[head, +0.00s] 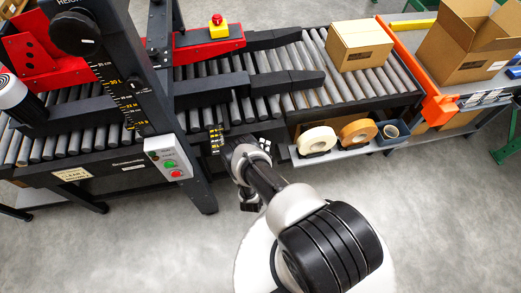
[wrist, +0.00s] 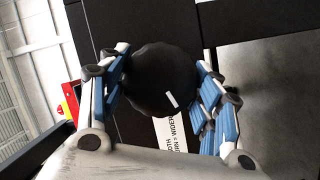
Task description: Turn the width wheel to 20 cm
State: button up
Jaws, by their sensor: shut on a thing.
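The width wheel (wrist: 158,85) is a black round knob with a white mark on its face, seen in the wrist view. My gripper (wrist: 164,85) has its blue-and-grey fingers on either side of the wheel and is shut on it. A white label (wrist: 172,135) beside the wheel shows part of a text with "WIDER". In the head view a small black scale (head: 215,139) with yellow marks sits on the conveyor's front side, left of my arm's end. The scale's reading is too small to tell. My arm hides the wheel there.
The roller conveyor (head: 305,100) carries a closed carton (head: 358,45). Tape rolls (head: 317,139) lie on a shelf right of my arm. A control box (head: 168,158) with green and red buttons is at left. The grey floor in front is clear.

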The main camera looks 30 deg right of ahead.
jog(key=shift+w+r, duration=0.1)
dwell(0.3)
jog(key=o, duration=1.1)
jog(key=shift+v, duration=6.05)
jog(key=shift+d, duration=0.1)
